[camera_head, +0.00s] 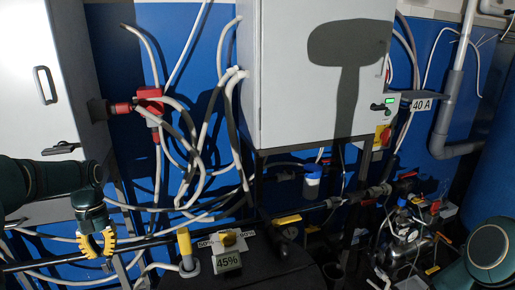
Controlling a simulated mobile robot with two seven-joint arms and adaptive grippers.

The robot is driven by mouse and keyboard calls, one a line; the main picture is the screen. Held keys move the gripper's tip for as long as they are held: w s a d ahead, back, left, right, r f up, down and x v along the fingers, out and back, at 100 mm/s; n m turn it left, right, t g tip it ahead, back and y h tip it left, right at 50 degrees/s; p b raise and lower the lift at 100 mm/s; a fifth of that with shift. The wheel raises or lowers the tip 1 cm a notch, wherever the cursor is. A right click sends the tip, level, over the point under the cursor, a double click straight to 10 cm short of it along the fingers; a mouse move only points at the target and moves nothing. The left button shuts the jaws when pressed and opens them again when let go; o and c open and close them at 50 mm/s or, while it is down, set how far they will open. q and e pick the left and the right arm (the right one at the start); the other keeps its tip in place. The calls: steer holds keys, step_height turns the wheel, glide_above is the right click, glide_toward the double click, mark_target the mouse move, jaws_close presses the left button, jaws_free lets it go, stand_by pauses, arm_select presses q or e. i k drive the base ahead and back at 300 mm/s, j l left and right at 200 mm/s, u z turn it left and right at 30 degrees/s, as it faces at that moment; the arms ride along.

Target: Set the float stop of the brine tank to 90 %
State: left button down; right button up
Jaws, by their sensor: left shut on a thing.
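The brine tank (270,275) appears as a dark body at the bottom centre. Its top carries a scale with white labels, about 50 % at the left and 90 % at the right. A yellow piece (228,239), seemingly the float stop, sits between the labels. A small display (228,262) in front reads 45%. My left gripper (97,244) points down at the lower left, well left of the scale. Its yellow fingers are closed where a dark rail (140,244) passes and seem shut on it; the contact is not clear. My right gripper is out of view.
A yellow-topped post (185,248) stands between my left gripper and the scale. White hoses (190,150) hang over the blue wall. A grey cabinet (320,70) is above. Pipes and a metal vessel (410,235) crowd the right. My right arm shows at lower right.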

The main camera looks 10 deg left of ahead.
mark_target(227, 239)
steer(key=k, duration=1)
